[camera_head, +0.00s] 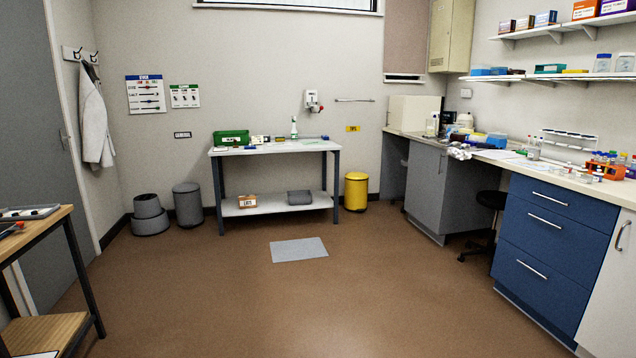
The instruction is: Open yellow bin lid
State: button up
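The yellow bin (356,193) stands on the floor against the back wall. It is a small upright cylinder, just right of the white table's right legs. Its lid (356,176) is yellow too and looks closed on top. A small yellow sign (353,129) is on the wall above it. My gripper is not in view.
A white table (270,149) with a lower shelf stands left of the bin. A grey cabinet (425,190) and black stool (490,200) are to the right. A grey mat (298,249) lies on the otherwise open brown floor. A wooden table (38,232) is at left.

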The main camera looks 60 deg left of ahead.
aim_at(359, 176)
jog(key=u, duration=2.05)
jog(key=i, duration=2.5)
jog(key=i+j, duration=0.1)
jog(key=i, duration=1.1)
jog(key=i+z, duration=0.1)
jog(key=i, duration=1.15)
jog(key=i+j, duration=0.2)
jog(key=i, duration=1.05)
jog(key=i+j, duration=0.1)
jog(key=i, duration=1.15)
